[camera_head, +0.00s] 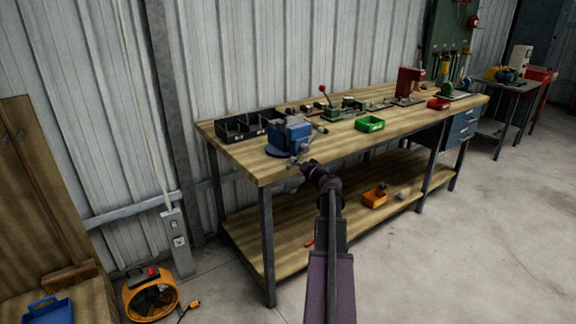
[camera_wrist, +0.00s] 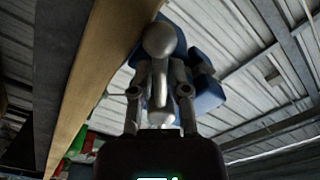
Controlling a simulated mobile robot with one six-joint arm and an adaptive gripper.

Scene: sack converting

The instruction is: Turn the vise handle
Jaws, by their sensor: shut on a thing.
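A blue bench vise (camera_head: 288,136) is mounted at the near left corner of the wooden workbench. In the wrist view the blue vise body (camera_wrist: 205,92) is above and behind the metal handle. The vise handle (camera_wrist: 157,42) shows as a grey bar with a rounded knob, in line with my gripper. My gripper (camera_wrist: 160,85) has its two fingers on either side of the handle bar and is shut on it. In the head view my gripper (camera_head: 303,165) reaches the front of the vise at the bench edge, and the handle there is too small to make out clearly.
The workbench (camera_head: 240,153) carries black bins (camera_head: 240,127), a green bin (camera_head: 369,124), a red bin (camera_head: 439,103) and a red-knobbed lever (camera_head: 322,89). An orange bin (camera_head: 374,197) sits on the lower shelf. An orange fan (camera_head: 150,295) stands on the floor at left. Floor at right is clear.

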